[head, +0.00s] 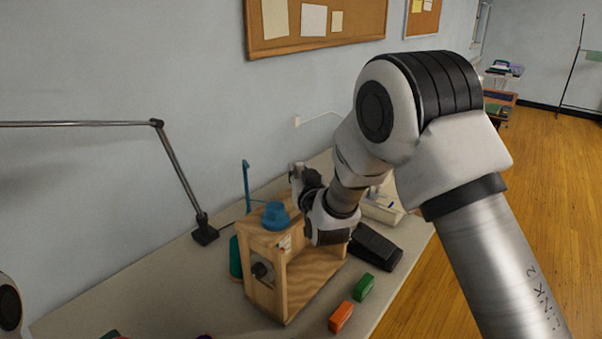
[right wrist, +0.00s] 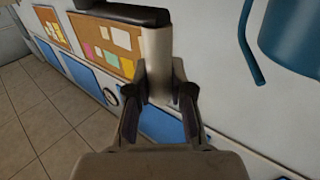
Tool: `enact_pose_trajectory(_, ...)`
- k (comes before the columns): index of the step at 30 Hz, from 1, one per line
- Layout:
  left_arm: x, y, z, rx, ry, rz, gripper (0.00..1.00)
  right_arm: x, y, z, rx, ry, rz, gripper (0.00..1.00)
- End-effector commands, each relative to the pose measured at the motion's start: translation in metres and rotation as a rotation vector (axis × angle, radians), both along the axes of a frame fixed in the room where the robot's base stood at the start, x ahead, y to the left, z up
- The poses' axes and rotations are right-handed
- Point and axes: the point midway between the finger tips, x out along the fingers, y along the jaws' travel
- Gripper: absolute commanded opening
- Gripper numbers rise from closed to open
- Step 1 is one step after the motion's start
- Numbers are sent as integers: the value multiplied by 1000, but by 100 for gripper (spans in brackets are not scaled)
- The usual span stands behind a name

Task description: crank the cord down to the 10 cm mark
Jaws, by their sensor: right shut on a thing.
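A wooden stand (head: 282,294) sits on the table with a blue part (head: 275,215) on top and a thin blue post (head: 246,185) behind it. My right gripper (head: 298,180) is at the top right of the stand, partly hidden by its own wrist. In the right wrist view, my right gripper (right wrist: 159,95) is shut on a pale upright crank handle (right wrist: 157,55), which meets a dark crank arm (right wrist: 120,12). A small white card with red (head: 285,243) is on the stand; its marks are too small to read. I cannot make out the cord. My left gripper is out of view.
A black desk lamp (head: 205,232) stands behind left. A dark object (head: 375,247) and a pale tray (head: 383,212) lie right of the stand. Green (head: 364,287) and orange (head: 341,316) blocks lie in front. The table's left middle is clear.

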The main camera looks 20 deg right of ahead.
Motion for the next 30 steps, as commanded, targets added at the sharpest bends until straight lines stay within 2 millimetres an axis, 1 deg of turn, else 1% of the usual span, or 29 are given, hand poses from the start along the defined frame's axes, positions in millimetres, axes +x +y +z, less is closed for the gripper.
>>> enact_pose_trajectory(5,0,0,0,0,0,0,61,0,1,1,0,-2,2,0)
enact_pose_trajectory(6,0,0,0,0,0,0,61,0,1,1,0,-2,2,24)
enact_pose_trajectory(8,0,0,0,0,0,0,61,0,1,1,0,-2,2,46)
enact_pose_trajectory(9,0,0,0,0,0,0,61,0,1,1,0,-2,2,48)
enact_pose_trajectory(17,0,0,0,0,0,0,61,0,0,0,1,0,1,48)
enact_pose_trajectory(20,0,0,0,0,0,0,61,-6,1,0,0,1,1,48)
enact_pose_trajectory(23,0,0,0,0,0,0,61,-23,3,0,0,2,1,48)
enact_pose_trajectory(30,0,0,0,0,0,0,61,-84,11,0,-3,2,3,48)
